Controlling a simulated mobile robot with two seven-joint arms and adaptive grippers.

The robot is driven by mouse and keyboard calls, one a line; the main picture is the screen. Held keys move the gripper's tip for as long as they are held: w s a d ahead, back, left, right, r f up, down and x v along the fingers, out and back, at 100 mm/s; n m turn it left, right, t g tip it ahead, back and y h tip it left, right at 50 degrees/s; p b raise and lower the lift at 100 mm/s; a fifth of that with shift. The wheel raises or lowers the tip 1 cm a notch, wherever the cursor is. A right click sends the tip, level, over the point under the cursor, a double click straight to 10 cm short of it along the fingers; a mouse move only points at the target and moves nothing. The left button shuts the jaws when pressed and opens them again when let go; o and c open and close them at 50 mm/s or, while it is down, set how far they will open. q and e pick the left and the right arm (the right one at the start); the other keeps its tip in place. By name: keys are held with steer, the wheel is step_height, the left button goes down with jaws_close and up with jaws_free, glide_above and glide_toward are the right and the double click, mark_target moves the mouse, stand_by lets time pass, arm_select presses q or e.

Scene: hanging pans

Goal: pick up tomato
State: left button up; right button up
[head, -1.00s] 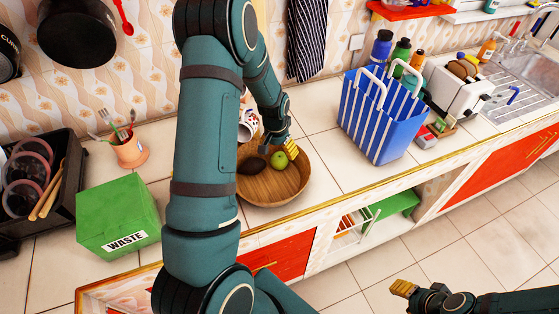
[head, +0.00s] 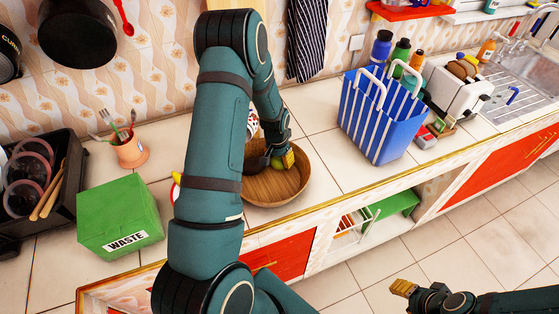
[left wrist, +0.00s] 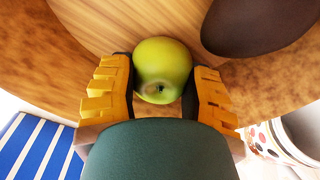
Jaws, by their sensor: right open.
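No thing that I can clearly tell as a tomato shows. A round green apple-like fruit (left wrist: 162,68) lies in a brown wooden bowl (head: 300,190). My left gripper (head: 280,162) is down in the bowl at this fruit. In the left wrist view its yellow fingers (left wrist: 162,95) stand on either side of the fruit; I cannot tell whether they grip it. A dark oval fruit (left wrist: 255,22) lies beside it in the bowl. My right gripper (head: 403,288) is open and empty, low at the right over the floor.
A green waste box (head: 115,210) and a black rack (head: 40,190) stand at the left. A blue striped basket (head: 372,125) stands right of the bowl. A spotted cup (left wrist: 290,140) is close to the bowl. Counter between bowl and basket is clear.

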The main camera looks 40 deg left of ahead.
stand_by(0.3)
arm_select(q)
step_height(320, 180, up, 10)
steer(key=shift+f, duration=0.1)
stand_by(0.4)
steer(key=shift+d, duration=0.1)
stand_by(0.4)
